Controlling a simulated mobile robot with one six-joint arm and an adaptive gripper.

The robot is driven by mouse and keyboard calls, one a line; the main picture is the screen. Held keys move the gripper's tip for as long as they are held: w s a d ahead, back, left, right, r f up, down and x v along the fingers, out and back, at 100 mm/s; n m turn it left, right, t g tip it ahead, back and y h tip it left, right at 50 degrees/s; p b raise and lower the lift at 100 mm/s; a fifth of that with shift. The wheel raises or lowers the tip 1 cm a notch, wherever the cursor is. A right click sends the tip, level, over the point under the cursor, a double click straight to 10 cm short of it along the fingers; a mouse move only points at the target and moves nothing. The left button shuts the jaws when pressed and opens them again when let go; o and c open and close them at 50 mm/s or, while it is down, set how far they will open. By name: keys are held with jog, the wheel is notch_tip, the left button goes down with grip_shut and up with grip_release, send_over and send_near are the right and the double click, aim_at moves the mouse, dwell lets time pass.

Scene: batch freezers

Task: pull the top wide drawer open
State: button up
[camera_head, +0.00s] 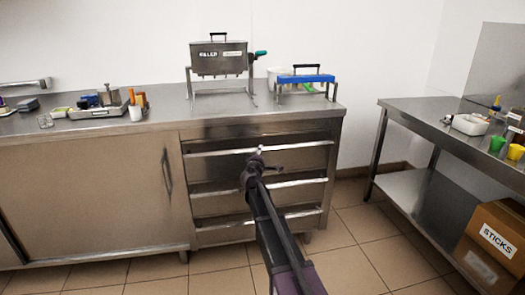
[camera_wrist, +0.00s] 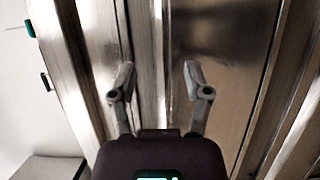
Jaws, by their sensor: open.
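The top wide drawer (camera_head: 300,134) is the uppermost of three in the steel cabinet, right of the sliding door. Its long bright bar handle (camera_head: 308,145) runs across the front; the drawer looks closed. My gripper (camera_head: 257,155) is in front of this handle, near its middle, and my arm hides part of the drawers below. In the wrist view my open gripper (camera_wrist: 160,72) has one finger on each side of a bright strip, apparently the handle (camera_wrist: 163,50), turned upright in that picture. I cannot tell whether the fingers reach around it or touch it.
Two lower drawers have similar bars, including the middle handle (camera_head: 300,183). A filler machine (camera_head: 218,59) and a blue-topped stand (camera_head: 305,79) are on the counter. A steel side table (camera_head: 425,122) stands right, with a sticks box (camera_head: 493,240) below. Tiled floor before the drawers is free.

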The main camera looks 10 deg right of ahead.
jog(key=shift+x, duration=2.25)
grip_shut()
